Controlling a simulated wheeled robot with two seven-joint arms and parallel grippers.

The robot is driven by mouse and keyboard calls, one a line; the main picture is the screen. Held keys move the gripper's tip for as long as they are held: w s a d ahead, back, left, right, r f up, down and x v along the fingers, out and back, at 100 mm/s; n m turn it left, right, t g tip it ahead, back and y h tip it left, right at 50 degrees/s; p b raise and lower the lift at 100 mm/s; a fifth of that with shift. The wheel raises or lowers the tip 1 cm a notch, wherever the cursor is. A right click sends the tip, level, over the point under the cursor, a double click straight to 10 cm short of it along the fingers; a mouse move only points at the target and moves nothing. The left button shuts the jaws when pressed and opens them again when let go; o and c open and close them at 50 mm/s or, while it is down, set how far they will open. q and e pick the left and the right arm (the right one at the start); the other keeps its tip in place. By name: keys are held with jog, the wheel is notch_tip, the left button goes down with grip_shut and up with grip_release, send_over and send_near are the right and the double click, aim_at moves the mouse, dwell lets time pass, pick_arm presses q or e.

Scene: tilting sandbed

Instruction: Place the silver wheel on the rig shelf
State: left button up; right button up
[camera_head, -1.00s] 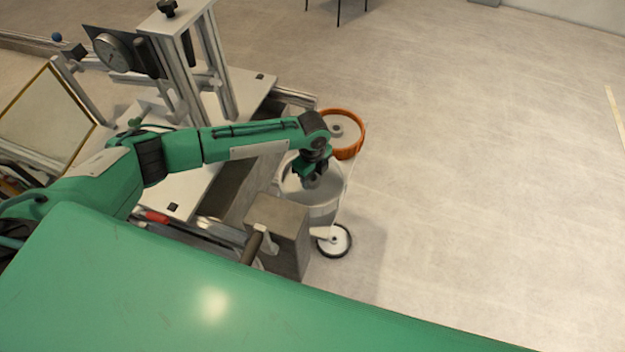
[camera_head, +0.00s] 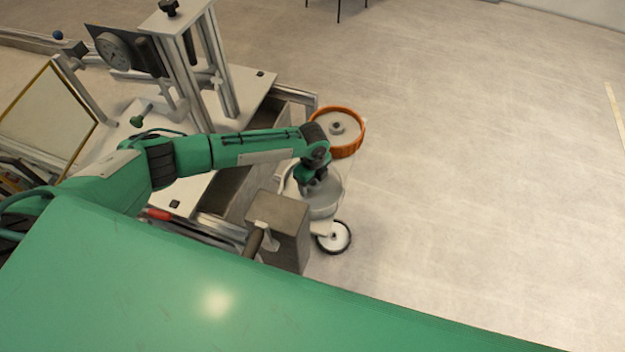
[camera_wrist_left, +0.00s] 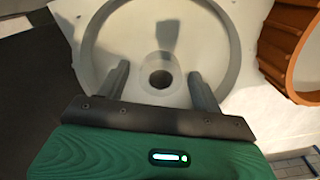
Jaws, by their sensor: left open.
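The silver wheel (camera_head: 325,198) lies beside the rig, between the orange wheel and a grey block, partly hidden by my left gripper. The left wrist view shows its grey rim and pale face, with a raised hub (camera_wrist_left: 160,70) around a dark hole. My left gripper (camera_head: 311,186) is over the wheel. In the left wrist view its two fingers (camera_wrist_left: 159,82) are apart, one on each side of the hub; I cannot tell whether they touch it. The rig (camera_head: 190,70) stands at the left, with a flat white top (camera_head: 243,103). My right gripper is not in view.
An orange-rimmed wheel (camera_head: 340,137) is just behind the silver wheel, and it shows at the right of the left wrist view (camera_wrist_left: 290,45). A grey block (camera_head: 285,225) and a small black-tyred wheel (camera_head: 335,238) are in front. The floor to the right is clear.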

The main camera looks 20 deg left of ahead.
pick_arm(q)
notch_tip(320, 180, up, 12)
jog(key=b, duration=0.4)
dwell(0.5)
